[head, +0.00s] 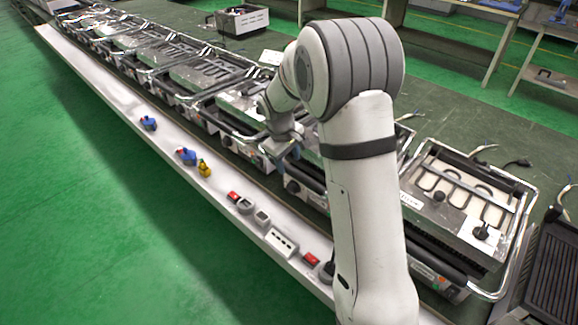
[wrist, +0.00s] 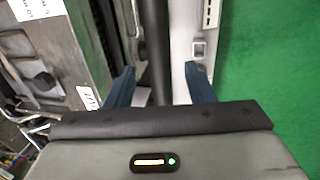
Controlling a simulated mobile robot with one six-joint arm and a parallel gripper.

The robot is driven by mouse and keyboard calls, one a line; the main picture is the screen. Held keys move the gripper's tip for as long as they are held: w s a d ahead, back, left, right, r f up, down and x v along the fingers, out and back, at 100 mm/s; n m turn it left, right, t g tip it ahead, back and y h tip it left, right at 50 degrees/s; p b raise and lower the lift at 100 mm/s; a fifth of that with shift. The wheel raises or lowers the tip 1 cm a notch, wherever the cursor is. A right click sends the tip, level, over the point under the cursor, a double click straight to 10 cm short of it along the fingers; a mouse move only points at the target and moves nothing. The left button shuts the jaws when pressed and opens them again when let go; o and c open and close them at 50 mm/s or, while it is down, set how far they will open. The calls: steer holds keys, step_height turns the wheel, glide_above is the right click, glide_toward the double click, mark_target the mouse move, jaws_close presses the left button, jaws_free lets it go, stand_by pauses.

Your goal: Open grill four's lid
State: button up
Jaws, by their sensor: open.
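A row of metal grills runs from the upper left to the right in the head view. No number shows, so I cannot tell which is grill four. My gripper (head: 288,152) is low over the front edge of a grill (head: 308,187) partly hidden behind my arm. In the wrist view my gripper (wrist: 159,72) is open. Its two dark blue fingers stand on either side of a black bar handle (wrist: 156,40). Whether they touch it I cannot tell. The grill's metal body (wrist: 62,55) with a white label lies left of the handle.
A pale ledge (head: 215,185) along the grills' front holds blue and yellow connectors (head: 187,156), red switches (head: 311,259) and a socket strip (head: 281,242). Green floor (head: 90,220) is clear at left.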

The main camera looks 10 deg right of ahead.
mark_target(290, 168)
steer(key=shift+w+d+f, duration=0.1)
steer(key=shift+d+f, duration=0.05)
steer(key=shift+f, duration=0.75)
steer(key=shift+w+d+f, duration=0.1)
steer(key=shift+d+f, duration=0.05)
steer(key=shift+f, duration=0.7)
jaws_close()
steer(key=shift+a, duration=0.1)
